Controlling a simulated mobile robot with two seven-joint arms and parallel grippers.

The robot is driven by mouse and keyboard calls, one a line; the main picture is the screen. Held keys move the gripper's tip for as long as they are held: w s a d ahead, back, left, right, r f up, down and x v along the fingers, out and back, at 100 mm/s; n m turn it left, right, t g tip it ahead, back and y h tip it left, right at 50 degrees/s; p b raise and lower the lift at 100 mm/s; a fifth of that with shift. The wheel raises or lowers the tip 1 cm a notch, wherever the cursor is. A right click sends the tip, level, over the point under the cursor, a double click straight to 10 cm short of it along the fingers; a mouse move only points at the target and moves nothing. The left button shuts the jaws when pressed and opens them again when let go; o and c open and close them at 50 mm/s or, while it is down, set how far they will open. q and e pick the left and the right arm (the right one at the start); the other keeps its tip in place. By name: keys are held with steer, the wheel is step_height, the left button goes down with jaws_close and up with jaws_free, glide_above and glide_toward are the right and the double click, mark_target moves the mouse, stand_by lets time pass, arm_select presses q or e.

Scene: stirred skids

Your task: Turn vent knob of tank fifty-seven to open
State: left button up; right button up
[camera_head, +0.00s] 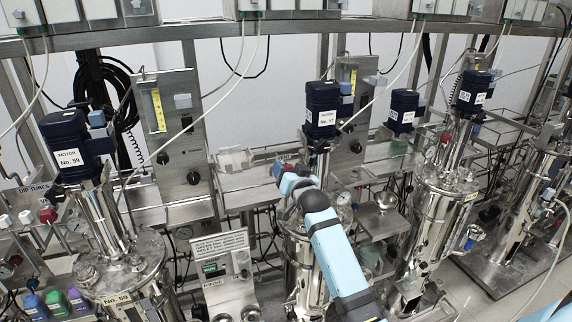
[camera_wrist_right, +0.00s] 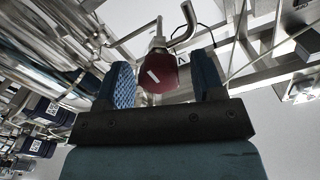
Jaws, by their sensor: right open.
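The tank under the motor labelled No. 57 (camera_head: 320,118) stands in the middle of the head view, largely hidden by my right arm. In the right wrist view, a dark red knob (camera_wrist_right: 160,73) with a white mark sits on a metal pipe fitting. My right gripper (camera_wrist_right: 162,66) is open, with one blue finger at each side of the knob in the picture. I see a gap on both sides, and cannot tell how deep the knob lies between the fingers. In the head view, my right gripper (camera_head: 284,174) is small beside the tank top. My left gripper is not in view.
Tank No. 59 (camera_head: 116,301) with its motor (camera_head: 66,158) stands at the left. Another steel tank (camera_head: 436,205) stands at the right. A steel panel (camera_head: 172,130) and a small labelled control stand (camera_head: 222,265) are nearby. Pipes and cables crowd the area.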

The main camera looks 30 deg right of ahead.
steer(key=shift+x, duration=1.2)
steer(key=c, duration=0.9)
